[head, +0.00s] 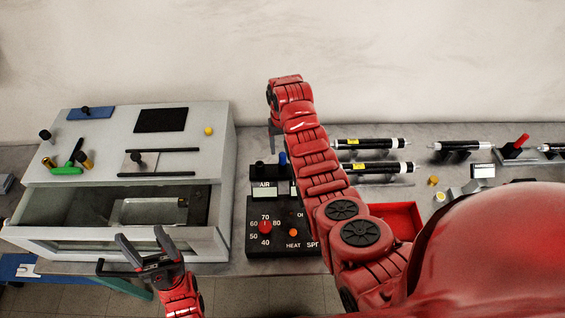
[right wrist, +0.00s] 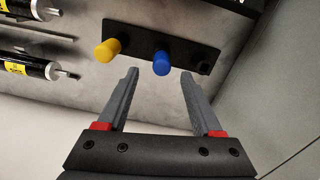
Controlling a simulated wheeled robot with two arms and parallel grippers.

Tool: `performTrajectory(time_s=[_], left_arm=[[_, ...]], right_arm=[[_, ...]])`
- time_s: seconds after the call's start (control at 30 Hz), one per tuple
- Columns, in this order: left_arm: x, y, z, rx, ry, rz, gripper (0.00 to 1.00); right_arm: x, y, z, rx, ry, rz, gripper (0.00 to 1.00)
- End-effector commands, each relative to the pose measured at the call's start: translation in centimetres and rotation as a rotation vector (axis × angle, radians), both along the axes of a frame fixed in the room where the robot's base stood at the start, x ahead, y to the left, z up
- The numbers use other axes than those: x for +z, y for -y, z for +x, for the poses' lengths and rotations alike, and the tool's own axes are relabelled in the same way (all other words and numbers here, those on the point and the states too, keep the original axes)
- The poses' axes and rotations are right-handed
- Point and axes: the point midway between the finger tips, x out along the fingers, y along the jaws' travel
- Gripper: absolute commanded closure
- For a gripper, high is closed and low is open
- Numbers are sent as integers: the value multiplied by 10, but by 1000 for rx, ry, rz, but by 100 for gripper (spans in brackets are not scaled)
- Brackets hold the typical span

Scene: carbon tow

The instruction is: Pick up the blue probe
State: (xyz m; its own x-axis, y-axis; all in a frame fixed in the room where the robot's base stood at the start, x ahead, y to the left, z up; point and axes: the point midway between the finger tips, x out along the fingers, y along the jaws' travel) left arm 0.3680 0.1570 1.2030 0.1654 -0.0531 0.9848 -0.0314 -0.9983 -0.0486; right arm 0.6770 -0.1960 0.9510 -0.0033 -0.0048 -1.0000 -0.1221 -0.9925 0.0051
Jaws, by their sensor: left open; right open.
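The blue probe (right wrist: 161,63) stands in a black holder bar (right wrist: 140,42), its rounded blue end toward the camera in the right wrist view. In the head view its blue top (head: 283,158) shows just left of my right arm. My right gripper (right wrist: 160,73) is open and empty, with its fingertips on either side of the blue end in the picture; I cannot tell how far off it is. In the head view that gripper is mostly hidden behind my arm. My left gripper (head: 141,235) is open and empty in front of the white cabinet.
A yellow-ended probe (right wrist: 106,50) stands close beside the blue one. A control box (head: 265,226) with a red knob sits below the holder in the head view. Black cylinders (head: 370,144) lie to the right. The white cabinet (head: 210,150) stands to the left.

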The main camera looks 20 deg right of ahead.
Motion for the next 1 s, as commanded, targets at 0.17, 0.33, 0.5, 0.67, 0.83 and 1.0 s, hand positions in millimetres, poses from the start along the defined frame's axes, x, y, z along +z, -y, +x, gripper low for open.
performTrajectory(time_s=[0.17, 0.33, 0.5, 0.67, 0.83, 1.0], left_arm=[[0, 0, 0, 0, 0, 0, 34], [-2, 0, 0, 0, 0, 0, 34], [-11, 0, 0, 0, 0, 0, 34], [-9, 0, 0, 0, 0, 0, 34], [-9, 0, 0, 0, 0, 0, 34], [-9, 0, 0, 0, 0, 0, 34]], right_arm=[[-12, -1, -1, 0, 2, 0, 33], [-40, -3, -6, 0, -4, -1, 33], [-58, -3, -4, 0, 0, 0, 33], [-56, -3, -4, 0, 2, 0, 33], [-56, -3, -4, 0, 2, 0, 60], [-56, -3, -4, 0, 2, 0, 90]])
